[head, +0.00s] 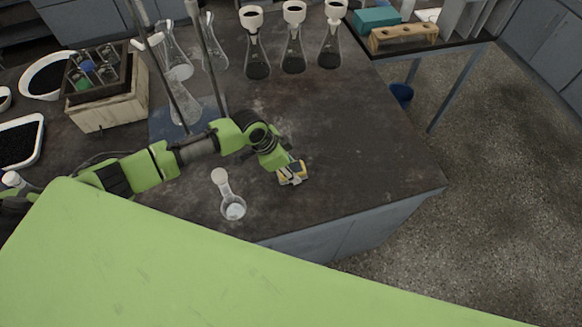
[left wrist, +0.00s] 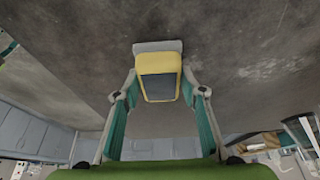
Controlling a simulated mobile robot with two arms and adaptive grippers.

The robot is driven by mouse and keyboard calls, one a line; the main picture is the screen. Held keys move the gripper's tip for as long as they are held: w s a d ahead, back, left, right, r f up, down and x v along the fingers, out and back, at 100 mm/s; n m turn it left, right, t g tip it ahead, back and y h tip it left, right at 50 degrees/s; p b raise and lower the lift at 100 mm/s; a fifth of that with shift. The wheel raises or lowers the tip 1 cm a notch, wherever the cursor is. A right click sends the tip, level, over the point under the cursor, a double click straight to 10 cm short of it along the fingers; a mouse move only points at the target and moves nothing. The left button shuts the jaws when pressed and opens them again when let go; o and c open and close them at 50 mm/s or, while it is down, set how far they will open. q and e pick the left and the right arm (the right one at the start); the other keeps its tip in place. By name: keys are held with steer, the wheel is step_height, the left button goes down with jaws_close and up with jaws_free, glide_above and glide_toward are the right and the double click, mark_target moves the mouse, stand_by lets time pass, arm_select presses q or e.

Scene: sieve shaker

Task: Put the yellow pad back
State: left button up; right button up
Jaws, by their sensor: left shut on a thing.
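The yellow pad (head: 289,173) is a small yellow block with a dark grey face, near the right part of the dark bench. It also shows in the left wrist view (left wrist: 157,61), with a grey plate at its far end. My left gripper (head: 293,176) is shut on the pad, its two fingers along the pad's sides in the left wrist view (left wrist: 159,92). Whether the pad touches the bench is hard to tell. My right gripper is not in view.
Several flasks with dark contents and funnels (head: 293,55) stand at the back. A wooden box with bottles (head: 105,110) is at the left. The bench's right side is clear.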

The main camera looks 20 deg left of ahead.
arm_select(q)
steer(key=shift+f, duration=0.2)
steer(key=o, duration=1.1)
steer(key=shift+r, duration=0.15)
steer(key=shift+r, duration=0.2)
steer(key=b+v, duration=0.1)
steer(key=v, duration=1)
steer(key=shift+r, duration=0.4)
steer(key=shift+s+f, duration=0.1)
steer(key=shift+s, duration=0.1)
